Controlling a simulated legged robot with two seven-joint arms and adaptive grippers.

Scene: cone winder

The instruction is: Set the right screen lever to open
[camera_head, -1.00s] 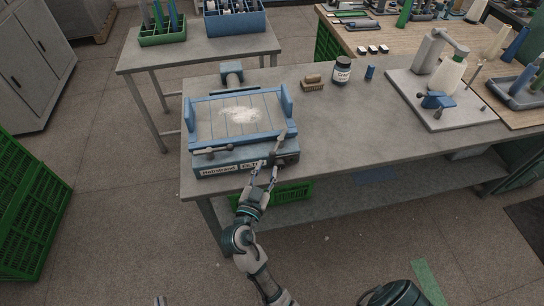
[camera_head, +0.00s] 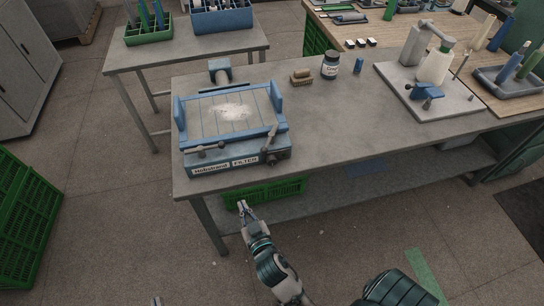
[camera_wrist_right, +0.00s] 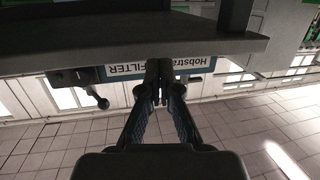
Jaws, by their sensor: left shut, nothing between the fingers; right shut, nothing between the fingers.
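The blue screen filter unit (camera_head: 225,172) stands on the near left part of the grey bench. Its right screen lever (camera_head: 270,138) stands up at the front right corner, tilted slightly right. It also shows in the upside-down right wrist view (camera_wrist_right: 92,91), apart from my fingers. The left lever (camera_head: 206,150) lies nearly flat across the front. My right gripper (camera_head: 243,205) is shut and empty, in front of and below the bench edge in the head view. Its closed fingers show in the wrist view (camera_wrist_right: 160,85). Only the tip of my left gripper (camera_head: 156,300) shows at the bottom edge, shut.
Pale powder (camera_head: 233,112) lies on the screen. A brush (camera_head: 301,76), a labelled jar (camera_head: 330,65) and a blue bottle (camera_head: 358,65) stand behind right. A green crate (camera_head: 265,192) sits under the bench.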

